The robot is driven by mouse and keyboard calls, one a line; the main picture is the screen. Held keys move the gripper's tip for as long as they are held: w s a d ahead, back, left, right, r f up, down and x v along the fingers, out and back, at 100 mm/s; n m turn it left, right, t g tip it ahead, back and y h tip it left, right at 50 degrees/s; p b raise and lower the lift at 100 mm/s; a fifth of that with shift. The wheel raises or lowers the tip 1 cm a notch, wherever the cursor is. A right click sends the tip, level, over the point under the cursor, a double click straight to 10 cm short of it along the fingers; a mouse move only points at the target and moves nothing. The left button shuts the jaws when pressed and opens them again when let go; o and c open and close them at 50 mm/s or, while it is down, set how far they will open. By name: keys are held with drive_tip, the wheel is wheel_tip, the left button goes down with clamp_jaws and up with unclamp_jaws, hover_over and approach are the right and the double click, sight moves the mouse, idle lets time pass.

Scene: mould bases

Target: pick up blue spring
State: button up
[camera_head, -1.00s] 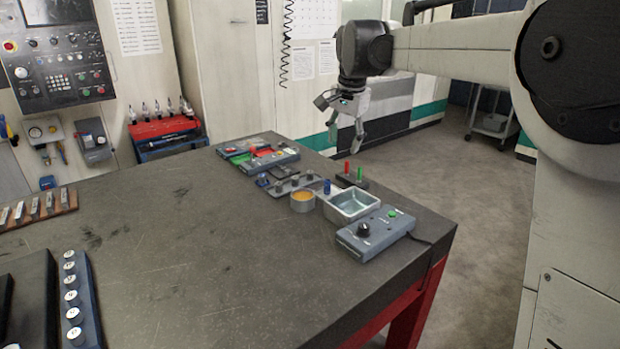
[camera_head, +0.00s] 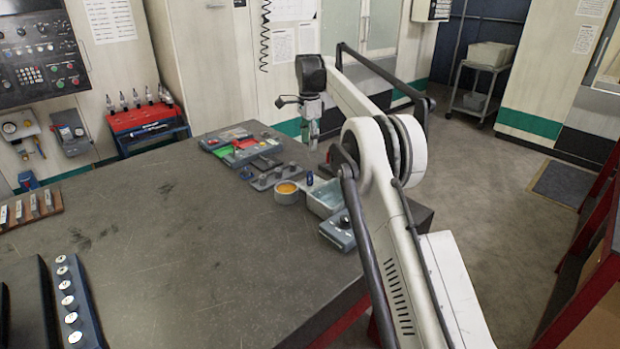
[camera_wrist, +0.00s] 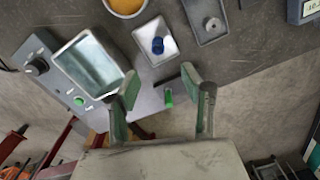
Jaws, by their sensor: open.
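The blue spring (camera_wrist: 157,46) stands in a small pale tray (camera_wrist: 145,34) in the wrist view. It shows in the head view as a small blue upright piece (camera_head: 309,178), left of my arm. My gripper (camera_wrist: 160,84) is open and empty in the wrist view, with green-padded fingers spread apart. The blue spring lies just beyond the fingertips. In the head view my gripper (camera_head: 312,132) hangs above the far right part of the table.
A grey control box (camera_head: 338,232) stands near the table's right edge. The table's (camera_head: 190,240) middle is largely clear.

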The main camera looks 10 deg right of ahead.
hover_over(311, 175)
drive_tip(key=f, duration=0.8)
drive_tip(key=shift+w+a+f+p, duration=0.15)
drive_tip(key=shift+a+f+p, duration=0.15)
drive_tip(key=shift+f, duration=0.05)
drive_tip(key=shift+s+d+f+p, duration=0.15)
drive_tip(key=shift+f+p, duration=0.15)
drive_tip(key=shift+f, duration=1.1)
drive_tip(key=shift+s+d+f+p, duration=0.1)
drive_tip(key=shift+f+p, duration=0.15)
drive_tip(key=shift+f, duration=1.1)
drive_tip(key=shift+c, duration=0.5)
drive_tip(key=c, duration=1)
drive_tip(key=shift+o, duration=0.2)
drive_tip(key=shift+r, duration=0.1)
